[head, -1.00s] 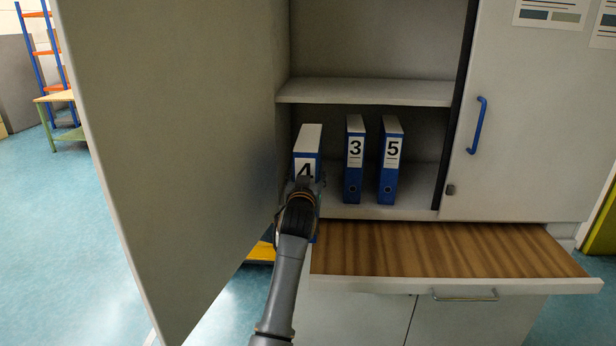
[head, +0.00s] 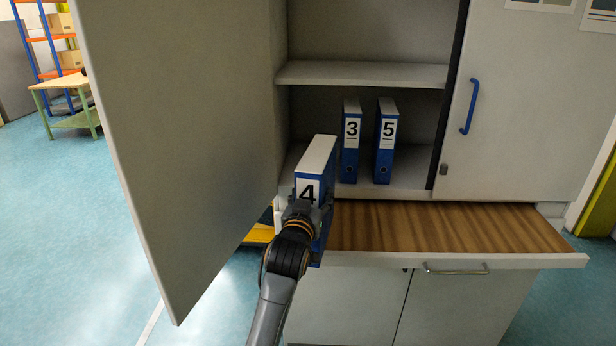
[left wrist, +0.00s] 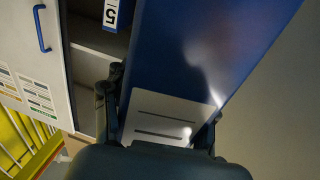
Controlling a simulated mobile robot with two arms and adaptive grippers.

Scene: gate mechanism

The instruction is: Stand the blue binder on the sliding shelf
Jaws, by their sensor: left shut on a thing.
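The blue binder marked 4 (head: 318,168) is upright in my left gripper (head: 308,208), in front of the cabinet's left part. My left gripper is shut on its spine side. In the left wrist view the binder (left wrist: 195,55) fills the middle, between the fingers of the gripper (left wrist: 160,120). The sliding shelf (head: 440,228), a wood-topped board, is pulled out to the right of the binder. The binder's lower end reaches down past the shelf's left end; whether they touch I cannot tell. My right gripper is in neither view.
Binders 3 (head: 350,140) and 5 (head: 385,142) stand on the cabinet's lower inner shelf (head: 405,184). The open door (head: 180,130) is close on the left. The closed right door (head: 535,110) has a blue handle (head: 469,106). The sliding shelf's top is bare.

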